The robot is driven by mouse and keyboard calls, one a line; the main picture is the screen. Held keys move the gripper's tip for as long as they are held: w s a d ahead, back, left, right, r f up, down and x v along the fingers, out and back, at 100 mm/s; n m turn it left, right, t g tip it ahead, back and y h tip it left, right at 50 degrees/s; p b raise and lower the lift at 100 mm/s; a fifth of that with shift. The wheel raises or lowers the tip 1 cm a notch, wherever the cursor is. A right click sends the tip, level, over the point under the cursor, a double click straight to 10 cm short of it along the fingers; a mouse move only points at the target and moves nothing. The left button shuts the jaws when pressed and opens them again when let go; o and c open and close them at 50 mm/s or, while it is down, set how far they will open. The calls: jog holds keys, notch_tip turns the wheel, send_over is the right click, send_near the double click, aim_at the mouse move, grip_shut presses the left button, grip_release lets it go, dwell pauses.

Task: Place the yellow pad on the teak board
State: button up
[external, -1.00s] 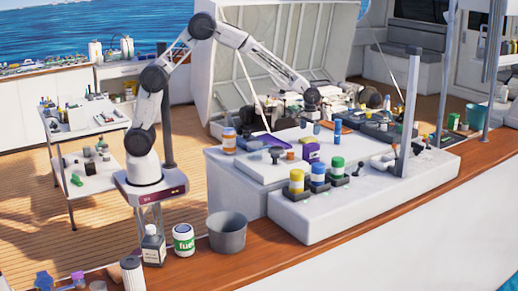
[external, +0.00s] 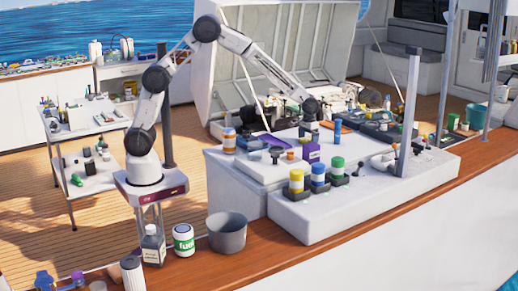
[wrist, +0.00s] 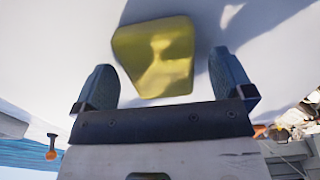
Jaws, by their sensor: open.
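The yellow pad (wrist: 153,62) lies on a white surface in the wrist view. It has a rounded, roughly square outline and a shiny top with light and dark patches. My gripper (wrist: 165,80) is open, with one blue-grey finger on each side of the pad and visible gaps between fingers and pad. In the external view my gripper (external: 310,128) is low over the white hatch top, close to a purple box. I cannot pick out the pad there. I cannot identify the teak board in either view.
The purple box (external: 312,151) stands just in front of my gripper. An orange-and-white jar (external: 229,141) is to the left on the hatch top. Yellow, blue and green canisters (external: 318,176) stand on the lower front ledge. A post (external: 410,115) rises at the right.

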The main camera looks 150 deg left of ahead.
aim_at(308, 139)
jog(key=shift+c, duration=0.3)
jog(key=c, duration=1)
jog(key=shift+r, duration=0.8)
notch_tip(308, 139, up, 2)
jog(key=shift+r, duration=0.15)
jog(key=s+d, duration=0.2)
jog(key=d, duration=0.2)
jog(key=s+d, duration=0.3)
jog(key=d, duration=0.2)
jog(key=s+d+r, duration=0.1)
jog(key=s+d, duration=0.2)
jog(key=d, duration=0.1)
jog(key=shift+s+d+r, duration=0.1)
jog(key=shift+s+d, duration=0.15)
